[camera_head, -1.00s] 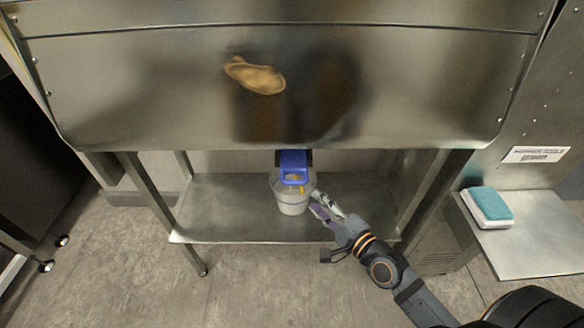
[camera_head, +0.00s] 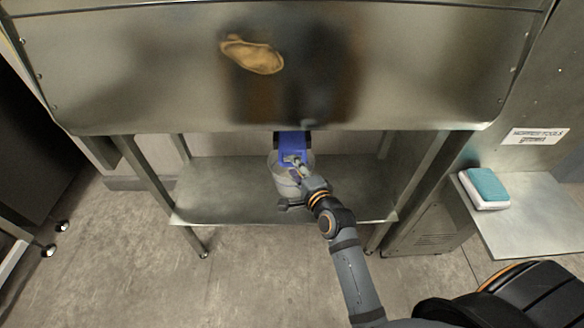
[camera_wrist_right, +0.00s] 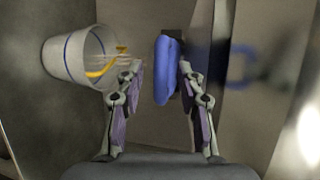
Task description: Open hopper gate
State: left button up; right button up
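The blue hopper gate (camera_head: 292,143) hangs under the front edge of the steel hopper (camera_head: 150,100). My right gripper (camera_head: 294,160) is at the gate in the head view and covers its lower part. In the right wrist view the blue gate handle (camera_wrist_right: 165,70) stands between the two fingertips of my right gripper (camera_wrist_right: 160,72), with gaps on both sides. The fingers are spread open. A clear bucket (camera_head: 283,184) stands below the gate, partly hidden by my right arm. It also shows left of the fingers in the wrist view (camera_wrist_right: 68,58). My left gripper is not in view.
The bucket stands on a steel lower shelf (camera_head: 215,190) between the hopper's legs. It has a yellow handle (camera_wrist_right: 102,72). At right, a teal-and-white sponge (camera_head: 484,188) lies on a side table (camera_head: 530,225).

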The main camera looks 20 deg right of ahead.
jog(key=shift+b+x, duration=0.4)
jog(key=shift+x, duration=0.8)
jog(key=shift+c, duration=0.2)
grip_shut()
